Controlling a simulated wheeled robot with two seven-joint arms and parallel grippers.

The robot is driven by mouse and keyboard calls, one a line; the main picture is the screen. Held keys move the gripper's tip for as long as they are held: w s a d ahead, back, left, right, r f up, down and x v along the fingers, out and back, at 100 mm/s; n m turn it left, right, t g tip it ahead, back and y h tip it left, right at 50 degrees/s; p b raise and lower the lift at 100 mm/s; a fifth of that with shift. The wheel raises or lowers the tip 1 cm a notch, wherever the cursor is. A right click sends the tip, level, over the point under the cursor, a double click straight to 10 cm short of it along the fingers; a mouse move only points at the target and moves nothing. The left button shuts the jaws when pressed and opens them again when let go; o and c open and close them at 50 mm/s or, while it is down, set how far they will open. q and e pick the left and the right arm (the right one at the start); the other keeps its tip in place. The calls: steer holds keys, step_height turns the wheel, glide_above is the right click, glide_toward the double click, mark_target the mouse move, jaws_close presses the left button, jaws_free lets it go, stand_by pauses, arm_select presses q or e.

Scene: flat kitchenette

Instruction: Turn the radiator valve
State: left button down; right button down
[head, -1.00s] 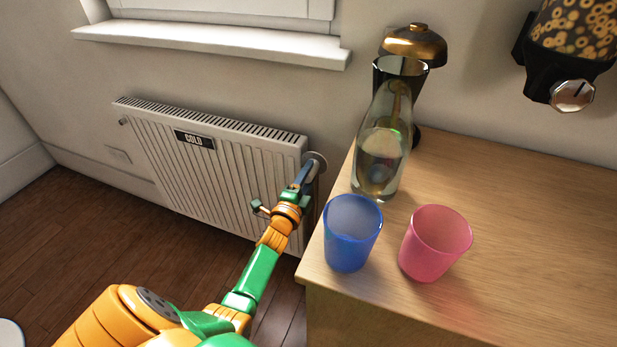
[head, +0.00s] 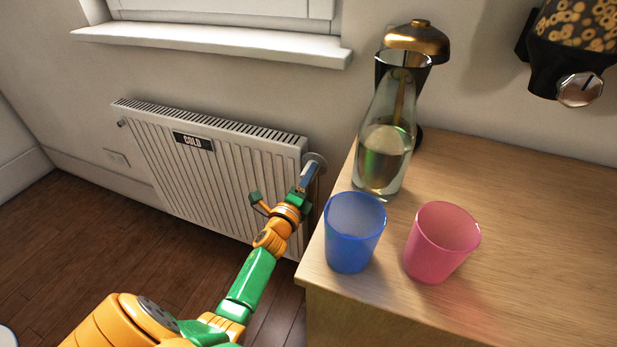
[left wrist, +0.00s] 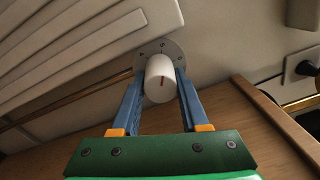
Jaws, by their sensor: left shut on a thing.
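The radiator (head: 215,165) is white and ribbed, on the wall under the window sill, with a dark plate reading "COLD". My left gripper (left wrist: 160,74) is shut on the knob, one blue finger on each side. In the head view it (head: 311,171) reaches in close to the wooden counter. My right gripper is not in view.
A wooden counter (head: 520,220) stands just right of the valve. A blue cup (head: 352,235) and a glass bottle (head: 383,160) are near its left edge, with a pink cup (head: 440,243) beside them. Open floor (head: 80,240) lies on the left.

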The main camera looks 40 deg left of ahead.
arm_select(q)
steer(key=shift+c, duration=2.1)
jaws_free()
steer(key=p+v, duration=0.1)
steer(key=v, duration=0.6)
